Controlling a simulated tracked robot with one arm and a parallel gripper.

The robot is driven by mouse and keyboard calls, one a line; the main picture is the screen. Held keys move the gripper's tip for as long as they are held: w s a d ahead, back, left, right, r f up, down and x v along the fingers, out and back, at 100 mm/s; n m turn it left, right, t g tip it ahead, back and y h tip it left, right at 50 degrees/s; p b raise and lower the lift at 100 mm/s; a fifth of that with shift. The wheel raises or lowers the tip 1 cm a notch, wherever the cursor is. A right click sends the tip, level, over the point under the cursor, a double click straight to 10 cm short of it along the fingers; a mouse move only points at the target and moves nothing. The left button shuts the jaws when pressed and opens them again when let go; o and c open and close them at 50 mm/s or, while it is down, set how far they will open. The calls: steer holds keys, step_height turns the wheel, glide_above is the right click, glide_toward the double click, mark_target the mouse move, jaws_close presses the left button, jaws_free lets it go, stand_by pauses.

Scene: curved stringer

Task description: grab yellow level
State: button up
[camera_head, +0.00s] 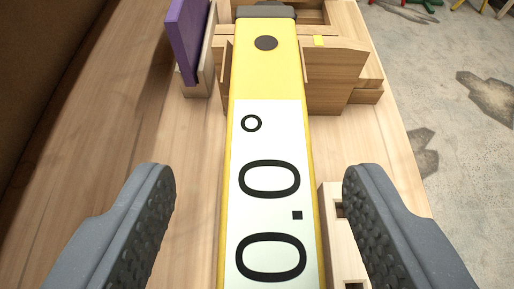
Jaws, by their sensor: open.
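The yellow level (264,75) is a long bar with a white display panel that reads 0.0°. It runs away from me up the middle of the picture. A dark round button sits near its far end, and a dark cap shows at the tip. Its near end is cut off by the bottom edge. My gripper (258,195) is open, with one dark textured finger on each side of the level. Both fingers look apart from it, with a gap on each side. I cannot tell the height of the fingers over the level.
The wooden table (110,120) lies underneath. A purple board (186,40) stands in a wooden holder left of the level's far end. Wooden blocks (335,75) stand at the right. A slotted wooden piece (333,235) lies close to the level's right side. The cracked grey floor (450,70) is at right.

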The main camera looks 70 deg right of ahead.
steer(key=shift+d+f, duration=0.1)
jaws_close()
stand_by(0.3)
